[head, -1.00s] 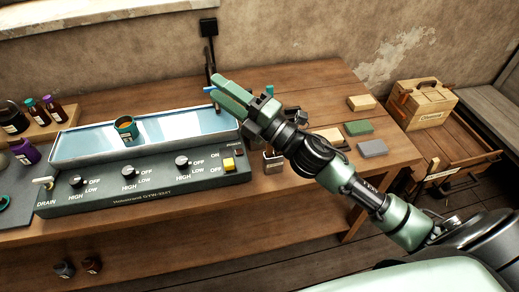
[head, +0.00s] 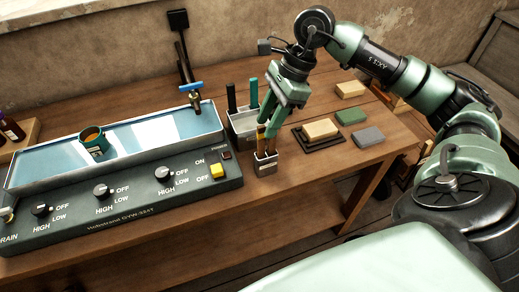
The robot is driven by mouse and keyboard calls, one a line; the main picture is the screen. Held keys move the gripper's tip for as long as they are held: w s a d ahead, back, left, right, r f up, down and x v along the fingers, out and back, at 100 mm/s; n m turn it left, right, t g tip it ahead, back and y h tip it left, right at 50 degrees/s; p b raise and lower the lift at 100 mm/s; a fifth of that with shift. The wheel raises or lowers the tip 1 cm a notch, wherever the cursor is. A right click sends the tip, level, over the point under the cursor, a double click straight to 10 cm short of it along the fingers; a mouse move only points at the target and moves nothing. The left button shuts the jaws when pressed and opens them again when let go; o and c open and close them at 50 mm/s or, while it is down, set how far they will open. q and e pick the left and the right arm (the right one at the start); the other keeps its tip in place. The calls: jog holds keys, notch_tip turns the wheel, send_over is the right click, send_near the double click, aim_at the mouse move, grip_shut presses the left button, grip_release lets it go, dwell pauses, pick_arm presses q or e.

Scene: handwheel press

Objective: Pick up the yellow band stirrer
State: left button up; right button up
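A small metal holder (head: 265,166) stands near the table's front edge, right of the water bath. Thin brown, yellowish sticks (head: 261,140) stand upright in it. I cannot tell which one carries the yellow band. My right gripper (head: 268,121) points down just above the holder, its green fingers at the upper ends of the sticks. The fingers hide those ends, and I cannot tell whether they are closed on a stick. My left gripper is out of view.
A pale caddy (head: 242,122) with black- and teal-handled tools stands just behind the holder. The water bath (head: 120,182) with a cup (head: 94,145) and a blue-handled tap (head: 192,88) is on the left. Several blocks, including a green one (head: 351,116), lie to the right.

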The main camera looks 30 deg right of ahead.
jog(key=p, duration=0.2)
send_over(261, 152)
notch_tip(261, 152, down, 5)
jog(key=shift+w+a+f, duration=0.15)
jog(key=shift+w+a, duration=0.2)
jog(key=shift+a, duration=0.05)
grip_shut()
